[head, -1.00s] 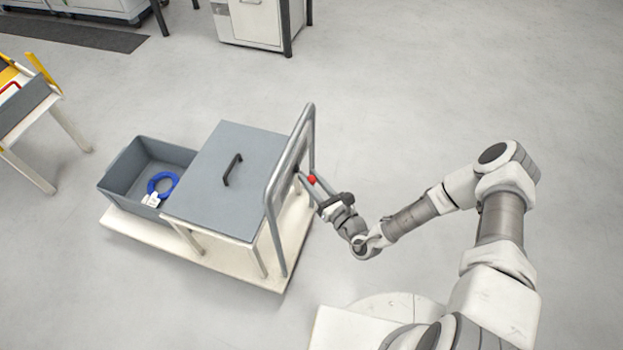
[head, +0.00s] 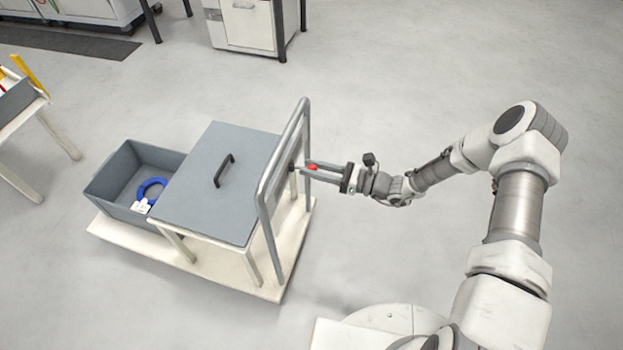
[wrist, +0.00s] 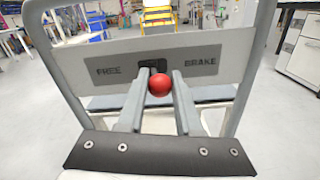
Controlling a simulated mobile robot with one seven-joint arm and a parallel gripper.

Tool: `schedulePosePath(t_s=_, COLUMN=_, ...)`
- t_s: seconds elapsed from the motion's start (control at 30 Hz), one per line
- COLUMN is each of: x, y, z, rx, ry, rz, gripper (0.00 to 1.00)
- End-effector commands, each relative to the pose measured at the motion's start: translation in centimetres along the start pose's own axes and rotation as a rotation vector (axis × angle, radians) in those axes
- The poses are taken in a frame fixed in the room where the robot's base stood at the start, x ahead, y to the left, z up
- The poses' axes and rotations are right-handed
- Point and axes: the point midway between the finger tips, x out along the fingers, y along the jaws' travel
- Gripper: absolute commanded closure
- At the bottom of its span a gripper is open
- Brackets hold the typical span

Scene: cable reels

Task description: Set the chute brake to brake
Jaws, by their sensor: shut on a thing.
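The chute brake's lever ends in a red knob (wrist: 159,85); it also shows in the head view (head: 312,167). Behind it is the grey panel (wrist: 230,50), marked FREE on the left and BRAKE on the right, with a dark slot between. In the wrist view the knob sits near the middle, between the two words. My gripper (wrist: 160,78) is shut on the knob, one finger on each side. In the head view my gripper (head: 309,168) reaches in from the right. The lever behind the knob is mostly hidden.
The panel is on a cart (head: 222,276) with a grey tubular frame (head: 264,215) and a grey lidded top (head: 240,160). A grey bin (head: 112,194) on the cart holds a blue reel (head: 152,187). A table (head: 22,118) stands at far left. The floor around is clear.

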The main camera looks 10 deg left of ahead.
Motion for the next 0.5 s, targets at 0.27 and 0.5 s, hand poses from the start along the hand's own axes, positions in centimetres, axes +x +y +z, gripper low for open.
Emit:
schedulePosePath(t_s=0.27, x=0.32, y=-1.02, z=-0.23, rx=-0.002, ry=0.033, rz=0.170, gripper=1.00)
schedulePosePath(t_s=0.5, x=0.46, y=-1.31, z=0.08, rx=0.002, ry=0.046, rz=0.244, gripper=1.00)
